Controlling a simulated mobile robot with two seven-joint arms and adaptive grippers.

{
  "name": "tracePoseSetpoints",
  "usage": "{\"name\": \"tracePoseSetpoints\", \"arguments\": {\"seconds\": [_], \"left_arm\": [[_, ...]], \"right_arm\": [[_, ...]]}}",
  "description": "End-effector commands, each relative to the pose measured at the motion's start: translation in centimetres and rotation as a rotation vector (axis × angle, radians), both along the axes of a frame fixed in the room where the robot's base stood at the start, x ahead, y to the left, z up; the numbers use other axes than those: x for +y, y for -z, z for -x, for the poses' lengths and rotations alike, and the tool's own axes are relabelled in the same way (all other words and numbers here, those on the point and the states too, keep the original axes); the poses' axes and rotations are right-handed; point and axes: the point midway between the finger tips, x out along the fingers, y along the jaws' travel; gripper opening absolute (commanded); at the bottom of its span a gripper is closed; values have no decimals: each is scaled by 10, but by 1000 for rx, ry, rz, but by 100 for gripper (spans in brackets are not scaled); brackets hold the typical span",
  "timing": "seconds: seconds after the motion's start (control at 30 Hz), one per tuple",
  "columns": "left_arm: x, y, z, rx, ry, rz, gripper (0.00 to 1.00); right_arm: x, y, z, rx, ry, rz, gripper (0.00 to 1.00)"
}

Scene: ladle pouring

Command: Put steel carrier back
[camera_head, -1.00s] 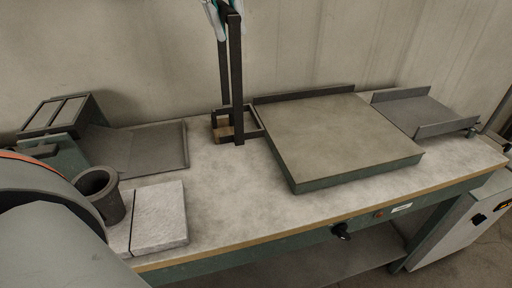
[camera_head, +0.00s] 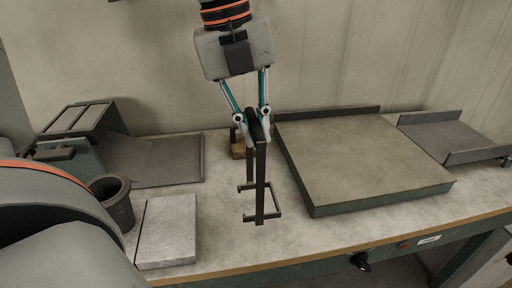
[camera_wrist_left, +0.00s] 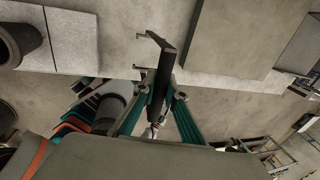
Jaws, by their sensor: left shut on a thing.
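The steel carrier (camera_head: 262,180) is a dark, narrow metal frame with a tall upright and small brackets at its lower end. My left gripper (camera_head: 257,128) is shut on its top, and the carrier hangs below the fingers in front of the bench's back area. In the left wrist view the carrier (camera_wrist_left: 161,65) reaches out from between the teal fingers (camera_wrist_left: 158,92). I cannot tell whether its lower end touches the bench top. My right gripper is not in view.
A small wooden block (camera_head: 238,150) stands behind the carrier. A large flat plate (camera_head: 365,160) lies to the right, with a grey tray (camera_head: 450,138) beyond it. At left are a dark cup (camera_head: 114,203), a pale stone slab (camera_head: 167,230) and a dark tray (camera_head: 165,162).

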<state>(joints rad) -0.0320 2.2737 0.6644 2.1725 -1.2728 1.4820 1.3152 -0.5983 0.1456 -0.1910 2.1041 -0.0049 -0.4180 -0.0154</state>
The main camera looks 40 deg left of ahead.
Motion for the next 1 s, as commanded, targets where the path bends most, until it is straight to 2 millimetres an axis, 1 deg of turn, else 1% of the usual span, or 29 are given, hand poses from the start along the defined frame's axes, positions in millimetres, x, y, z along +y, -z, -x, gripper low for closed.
{"name": "tracePoseSetpoints", "arguments": {"seconds": [0.3, 0.53, 0.7, 0.73, 0.77, 0.8, 1.0], "left_arm": [[0, 39, 0, 3, 1, 1, 0], [0, 40, 0, -2, 1, 0, 0], [0, 45, 0, 1, 1, 1, 0], [0, 45, 0, 1, 0, 0, 16], [0, 44, 0, 1, 0, 0, 24], [0, 44, 0, 1, 0, 0, 28], [0, 43, 0, 0, 0, 0, 28]], "right_arm": [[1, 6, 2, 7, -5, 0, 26], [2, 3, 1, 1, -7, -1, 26], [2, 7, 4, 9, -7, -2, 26], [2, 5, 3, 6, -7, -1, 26], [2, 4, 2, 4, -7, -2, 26], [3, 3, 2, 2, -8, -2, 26], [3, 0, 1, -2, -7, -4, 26]]}}
